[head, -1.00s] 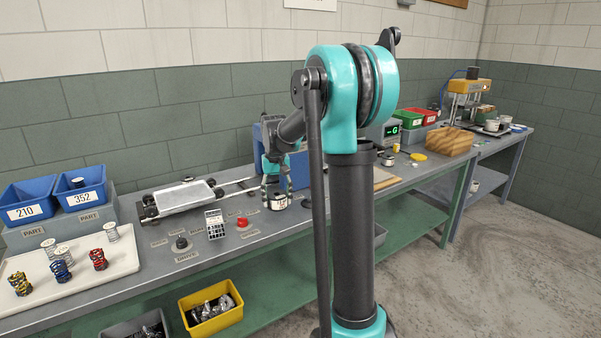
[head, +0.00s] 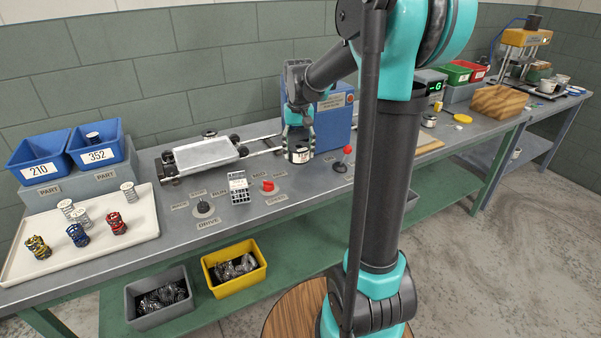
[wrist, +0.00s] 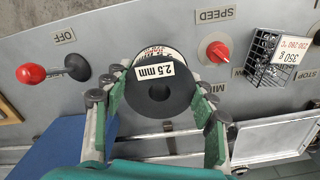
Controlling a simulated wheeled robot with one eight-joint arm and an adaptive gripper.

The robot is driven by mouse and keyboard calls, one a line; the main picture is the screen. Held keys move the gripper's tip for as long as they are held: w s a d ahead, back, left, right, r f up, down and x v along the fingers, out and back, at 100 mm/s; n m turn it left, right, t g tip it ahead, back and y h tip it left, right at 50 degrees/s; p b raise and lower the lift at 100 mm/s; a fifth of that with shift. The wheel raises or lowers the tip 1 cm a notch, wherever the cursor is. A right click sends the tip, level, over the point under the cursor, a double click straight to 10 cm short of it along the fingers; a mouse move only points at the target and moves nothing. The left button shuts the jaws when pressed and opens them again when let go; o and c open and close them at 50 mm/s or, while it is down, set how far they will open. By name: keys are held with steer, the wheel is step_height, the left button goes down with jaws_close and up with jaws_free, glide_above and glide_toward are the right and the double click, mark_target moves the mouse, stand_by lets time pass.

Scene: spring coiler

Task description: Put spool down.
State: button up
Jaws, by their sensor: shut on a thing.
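The spool (wrist: 160,88) is a dark reel with a centre hole and a white "2.5 mm" label, seen end-on in the wrist view. My gripper (wrist: 158,110) has its green-padded fingers on both sides of the spool and is shut on it. In the head view the spool (head: 299,156) hangs under my gripper (head: 299,138), above or at the bench top by the blue machine box. I cannot tell whether its underside touches the bench (head: 245,212).
A red-knobbed lever (head: 347,152) stands right of the spool. The red speed knob (head: 268,186) and a small labelled wire basket (head: 239,187) are to its left. A metal carriage (head: 205,153) on rails lies behind left. Bare bench shows in front.

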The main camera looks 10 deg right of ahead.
mark_target(299, 183)
step_height(299, 183, down, 10)
steer(key=shift+r, duration=0.25)
steer(key=shift+f, duration=0.1)
steer(key=o, duration=1.5)
step_height(299, 183, up, 12)
steer(key=s+d+f+t, duration=0.1)
steer(key=s+f, duration=0.4)
steer(key=s, duration=0.2)
steer(key=s+d+f+t, duration=0.1)
steer(key=s+f, duration=0.3)
steer(key=s, duration=0.3)
steer(key=s+d+f+n+t, duration=0.1)
steer(key=s+d+f+t, duration=0.1)
steer(key=s+f, duration=0.3)
steer(key=shift+s+f, duration=0.2)
steer(key=shift+s, duration=0.6)
steer(key=shift+s+f, duration=0.15)
steer(key=shift+s, duration=0.65)
